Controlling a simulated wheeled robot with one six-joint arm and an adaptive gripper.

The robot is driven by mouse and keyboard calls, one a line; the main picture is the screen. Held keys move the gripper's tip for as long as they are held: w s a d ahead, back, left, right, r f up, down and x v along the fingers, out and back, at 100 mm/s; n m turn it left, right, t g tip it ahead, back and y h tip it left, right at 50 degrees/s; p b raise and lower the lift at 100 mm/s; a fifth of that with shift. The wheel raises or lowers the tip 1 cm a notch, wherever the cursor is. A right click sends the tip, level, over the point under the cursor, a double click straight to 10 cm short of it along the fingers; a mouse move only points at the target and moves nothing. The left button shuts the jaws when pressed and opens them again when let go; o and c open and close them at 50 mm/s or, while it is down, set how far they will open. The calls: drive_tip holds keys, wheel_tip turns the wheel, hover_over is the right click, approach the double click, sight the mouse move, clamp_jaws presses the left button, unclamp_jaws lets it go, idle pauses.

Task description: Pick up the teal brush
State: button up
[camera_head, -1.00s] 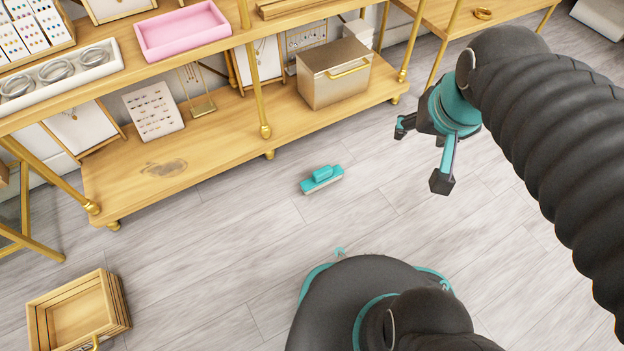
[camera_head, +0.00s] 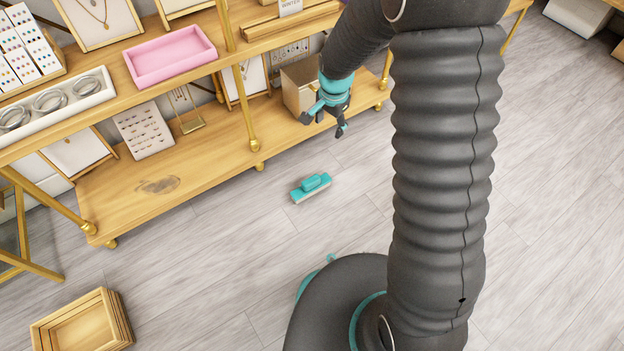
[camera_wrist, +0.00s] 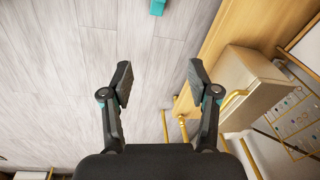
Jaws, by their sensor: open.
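The teal brush (camera_head: 312,187) lies on the grey wood floor in front of the shelf in the head view, its pale bristle side down. In the wrist view a small part of the brush (camera_wrist: 157,7) shows at the top edge, beyond my fingertips. My gripper (camera_head: 324,126) is above and behind the brush in the head view, near the front edge of the lower shelf. In the wrist view my gripper (camera_wrist: 158,84) has its two fingers wide apart with nothing between them.
The wooden lower shelf (camera_head: 210,170) with gold legs stands behind the brush. A stack of wooden trays (camera_head: 82,320) is on the floor at lower left. Floor around the brush is clear.

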drive_tip(key=w+a+f+m+g+p, duration=0.1)
drive_tip(key=a+f+m+p, duration=0.3)
drive_tip(key=f, duration=1.2)
drive_tip(key=n+b, duration=0.1)
drive_tip(key=b, duration=0.2)
hover_over(311, 179)
wheel_tip(311, 179, down, 8)
drive_tip(key=shift+d+f, duration=0.1)
drive_tip(key=shift+d, duration=0.05)
drive_tip(key=shift+s+f, duration=0.1)
drive_tip(key=shift+f, duration=2.95)
clamp_jaws()
